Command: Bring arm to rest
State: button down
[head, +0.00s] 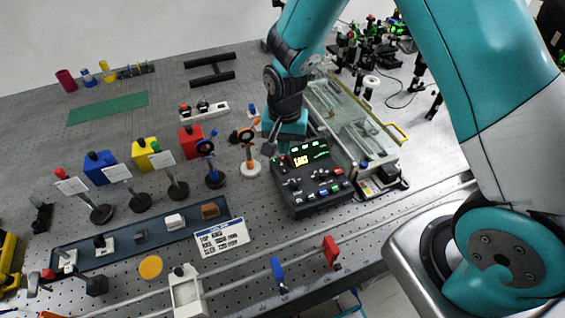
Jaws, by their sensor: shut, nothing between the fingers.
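My teal and dark arm rises from its mount at the right and bends down over the bench. My gripper (270,145) points down at the end of the arm, just left of and above the back edge of the black control box (322,203). Its fingers are small and dark here and look shut, with nothing seen between them. Whether it touches the box cannot be told.
The perforated bench (95,235) holds blue (99,168), yellow (145,153) and red (190,141) blocks. An orange-ringed stand (250,165) is close to my gripper. A glass-covered unit (345,115) lies right of it. A green mat (108,107) lies farther back.

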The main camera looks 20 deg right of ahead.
dwell(0.3)
jog(key=s+a+r+n+y+b, duration=0.2)
jog(key=s+r+n, duration=0.4)
jog(key=s, duration=0.5)
jog(key=s+a+r+n+y+b, duration=0.2)
jog(key=s+r+n+b, duration=0.3)
jog(key=s+r, duration=0.5)
jog(key=shift+s+a+r+n, duration=0.4)
jog(key=shift+s+n, duration=0.15)
jog(key=shift+n, duration=0.55)
